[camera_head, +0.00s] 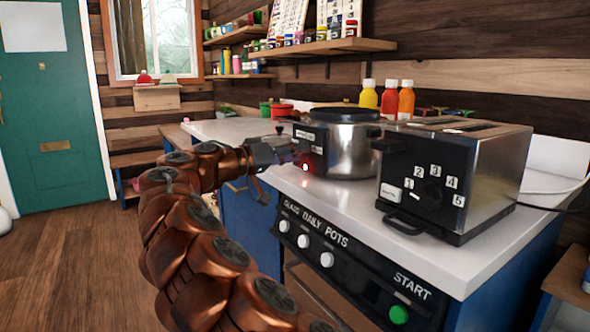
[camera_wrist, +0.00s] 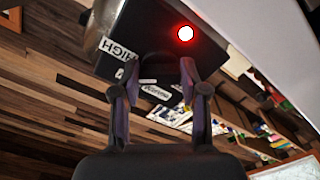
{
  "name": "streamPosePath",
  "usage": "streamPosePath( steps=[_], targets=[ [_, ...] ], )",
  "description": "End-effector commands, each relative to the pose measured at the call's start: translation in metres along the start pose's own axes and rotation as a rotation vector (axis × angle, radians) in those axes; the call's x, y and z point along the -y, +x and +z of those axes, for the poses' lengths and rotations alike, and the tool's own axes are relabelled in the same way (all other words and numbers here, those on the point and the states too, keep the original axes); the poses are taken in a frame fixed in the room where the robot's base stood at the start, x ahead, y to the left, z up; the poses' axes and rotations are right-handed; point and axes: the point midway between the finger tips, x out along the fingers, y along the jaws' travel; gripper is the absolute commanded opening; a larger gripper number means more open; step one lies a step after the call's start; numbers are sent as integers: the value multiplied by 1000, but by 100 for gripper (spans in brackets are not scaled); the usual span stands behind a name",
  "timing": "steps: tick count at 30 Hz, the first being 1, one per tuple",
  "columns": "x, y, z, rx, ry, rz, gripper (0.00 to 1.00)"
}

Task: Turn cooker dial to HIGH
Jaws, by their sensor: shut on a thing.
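The cooker (camera_head: 352,152) is a round steel pot with a black lid and a black front panel, standing on the white counter. A red light glows low on its panel. My gripper (camera_head: 290,152) is at the panel's left side. In the wrist view my gripper (camera_wrist: 157,74) has its two fingers on either side of the dark cooker dial (camera_wrist: 158,66), shut on it. The dial's pointer is too dark to read.
A steel toaster (camera_head: 455,175) with a numbered dial stands right of the cooker. Sauce bottles (camera_head: 388,98) stand behind. Below the counter (camera_head: 440,255) is a black panel with white knobs and a green START button (camera_head: 399,315).

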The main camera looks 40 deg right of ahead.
Motion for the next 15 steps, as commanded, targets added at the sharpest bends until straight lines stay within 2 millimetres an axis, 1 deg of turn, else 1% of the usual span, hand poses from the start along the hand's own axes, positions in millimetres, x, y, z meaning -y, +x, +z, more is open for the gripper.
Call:
streamPosePath(
  steps=[1,9,15],
  targets=[
    [6,0,6,2,42,-3,9],
    [4,0,4,2,241,-2,9],
    [3,0,2,2,336,-1,9]
  ],
)
